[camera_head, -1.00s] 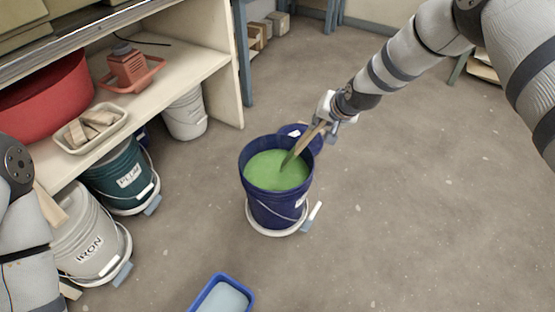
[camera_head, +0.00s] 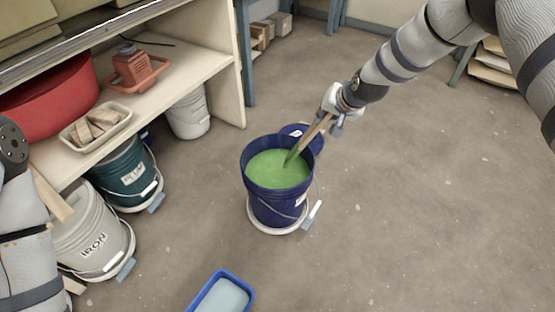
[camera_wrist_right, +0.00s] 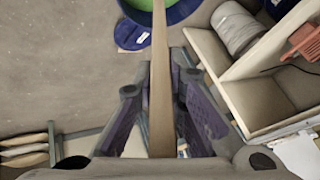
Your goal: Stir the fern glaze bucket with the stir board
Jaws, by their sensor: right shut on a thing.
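The glaze bucket (camera_head: 277,208) is dark blue, open, and full of green glaze (camera_head: 272,170). It stands upright on a white dolly (camera_head: 266,229) in the middle of the floor. My right gripper (camera_head: 326,115) is shut on the wooden stir board (camera_head: 306,139), above the bucket's far right rim. The board slants down to the left and its lower end is hidden in the glaze. In the right wrist view, the board (camera_wrist_right: 161,85) runs between the two fingers (camera_wrist_right: 160,112) toward the green glaze. My left arm shows at the left edge; its gripper is out of view.
A blue lid (camera_head: 308,133) lies behind the bucket. A blue tub (camera_head: 222,294) is at the front. The floor at right is clear.

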